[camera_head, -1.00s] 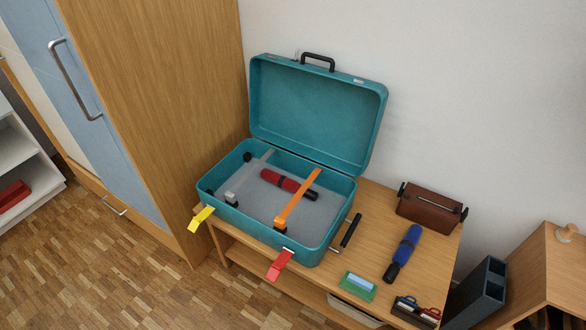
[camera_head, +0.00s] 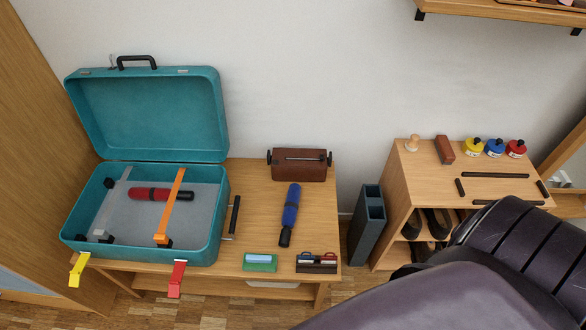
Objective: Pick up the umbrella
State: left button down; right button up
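A blue folded umbrella (camera_head: 290,212) with a black handle lies on the wooden table (camera_head: 255,190), right of the suitcase. A red folded umbrella (camera_head: 160,194) with black ends lies inside the open teal suitcase (camera_head: 216,212). An orange strap (camera_head: 170,205) crosses near its right end. A grey strap (camera_head: 115,200) lies to its left. Neither of my grippers shows in the view. A dark, blurred part of my own arm fills the lower right corner.
A brown bag (camera_head: 300,168) stands behind the blue umbrella. A green box (camera_head: 260,262) and a dark glasses tray (camera_head: 316,264) lie at the table's front. A low shoe cabinet (camera_head: 400,205) and a dark blue holder (camera_head: 367,222) stand to the right.

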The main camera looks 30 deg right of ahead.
aim_at(288, 217)
jog(key=l+u, duration=0.2)
jog(key=l, duration=0.5)
jog(key=l+u, duration=0.15)
jog(key=l, duration=0.5)
jog(key=k+l+u, duration=0.2)
jog(key=l, duration=0.45)
jog(key=i+l, duration=0.05)
